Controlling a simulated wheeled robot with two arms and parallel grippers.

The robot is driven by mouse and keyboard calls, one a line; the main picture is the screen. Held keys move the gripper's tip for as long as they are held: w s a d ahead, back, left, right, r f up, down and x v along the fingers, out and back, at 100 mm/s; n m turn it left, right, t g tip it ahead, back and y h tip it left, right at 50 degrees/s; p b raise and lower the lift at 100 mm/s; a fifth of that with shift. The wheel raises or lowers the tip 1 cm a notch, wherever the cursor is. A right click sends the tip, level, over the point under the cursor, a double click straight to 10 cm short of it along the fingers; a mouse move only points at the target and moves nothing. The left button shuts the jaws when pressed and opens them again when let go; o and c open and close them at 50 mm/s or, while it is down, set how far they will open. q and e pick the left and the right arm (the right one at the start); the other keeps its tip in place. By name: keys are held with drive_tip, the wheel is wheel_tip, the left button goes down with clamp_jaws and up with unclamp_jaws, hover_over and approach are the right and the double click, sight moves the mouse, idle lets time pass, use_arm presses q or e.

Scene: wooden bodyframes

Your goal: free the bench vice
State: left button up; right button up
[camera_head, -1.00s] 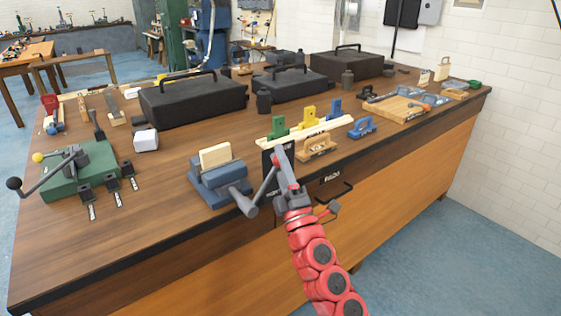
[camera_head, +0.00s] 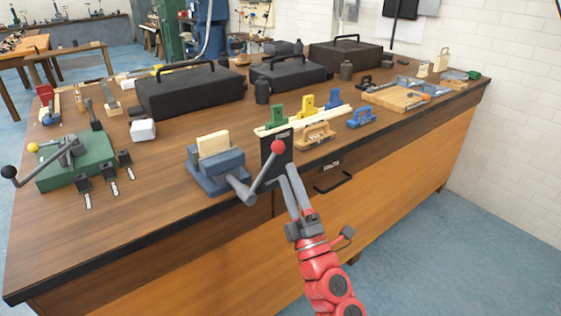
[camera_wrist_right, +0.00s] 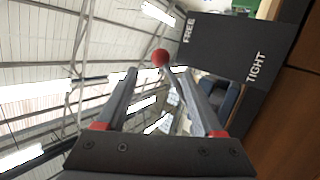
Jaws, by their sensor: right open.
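The blue-grey bench vice (camera_head: 205,183) stands at the table's front edge with a pale wooden block (camera_head: 213,143) between its jaws. Its grey handle (camera_head: 265,168) slants up and right to a red ball knob (camera_head: 278,147). A black sign (camera_head: 268,150) stands behind the knob; in the right wrist view the sign (camera_wrist_right: 230,45) reads FREE and TIGHT. My right gripper (camera_head: 289,174) is open and empty, just below and right of the knob. In the right wrist view the knob (camera_wrist_right: 160,57) shows beyond the fingertips (camera_wrist_right: 155,70), between them. My left gripper is out of view.
A green-based lever device (camera_head: 75,165) stands to the left, with small black clips beside it. Black cases (camera_head: 190,95) line the back. Green, yellow and blue pieces (camera_head: 308,105) stand behind the sign. A black drawer handle (camera_head: 333,184) juts from the bench front.

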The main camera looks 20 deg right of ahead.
drive_tip(key=b+v, duration=0.1)
drive_tip(key=v, duration=0.8)
